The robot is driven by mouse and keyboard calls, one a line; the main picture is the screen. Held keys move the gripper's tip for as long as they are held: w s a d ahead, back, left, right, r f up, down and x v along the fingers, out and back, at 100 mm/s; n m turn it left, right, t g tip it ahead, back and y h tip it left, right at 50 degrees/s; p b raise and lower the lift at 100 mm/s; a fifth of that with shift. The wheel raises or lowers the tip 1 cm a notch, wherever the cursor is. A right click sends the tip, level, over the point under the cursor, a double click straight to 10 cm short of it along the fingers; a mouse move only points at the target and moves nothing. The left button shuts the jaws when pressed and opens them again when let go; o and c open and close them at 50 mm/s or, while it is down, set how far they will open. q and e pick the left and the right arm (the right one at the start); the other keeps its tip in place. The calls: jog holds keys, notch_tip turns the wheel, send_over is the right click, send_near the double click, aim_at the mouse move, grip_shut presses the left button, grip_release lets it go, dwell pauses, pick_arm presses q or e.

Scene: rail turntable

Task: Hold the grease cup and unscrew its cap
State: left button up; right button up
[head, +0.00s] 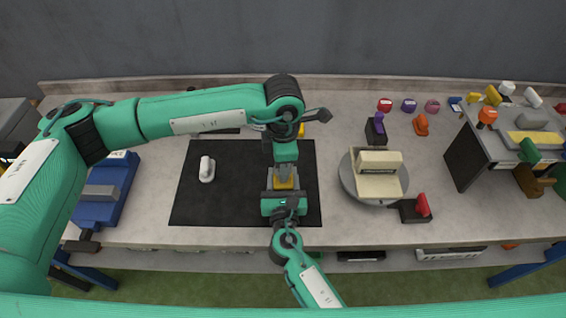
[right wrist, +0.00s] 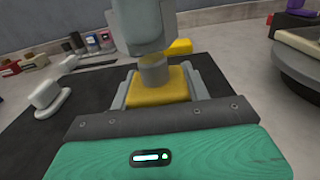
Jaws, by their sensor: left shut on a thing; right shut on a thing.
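The yellow grease cup (right wrist: 158,88) stands over the black mat, between the grey fingers of my right gripper (right wrist: 160,92). In the head view the right gripper (head: 284,187) comes from the front edge and is shut on the cup (head: 284,183). A grey round cap (right wrist: 153,70) shows on top of the cup in the right wrist view. My left gripper (head: 286,168) points down from above, and its grey fingers (right wrist: 142,45) are shut at the cap. The fingers hide the cap's upper part. I cannot tell how far the cap is turned.
A white handled piece (head: 206,170) lies on the black mat (head: 240,205). A grey turntable (head: 350,185) with a beige block (head: 378,184) stands to the right. A blue tool (head: 105,195) is at left. A small grey bench (head: 480,140) with coloured parts stands at far right.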

pick_arm(q)
jog(key=shift+r, duration=0.15)
jog(key=shift+r, duration=2.45)
pick_arm(e)
jog(key=o, duration=1.4)
jog(key=shift+o, duration=0.2)
jog(key=shift+s, duration=0.1)
jog(key=s, duration=1.1)
jog(key=shift+s+d, duration=0.2)
jog(key=shift+s, duration=0.2)
pick_arm(q)
jog(key=shift+f, duration=0.1)
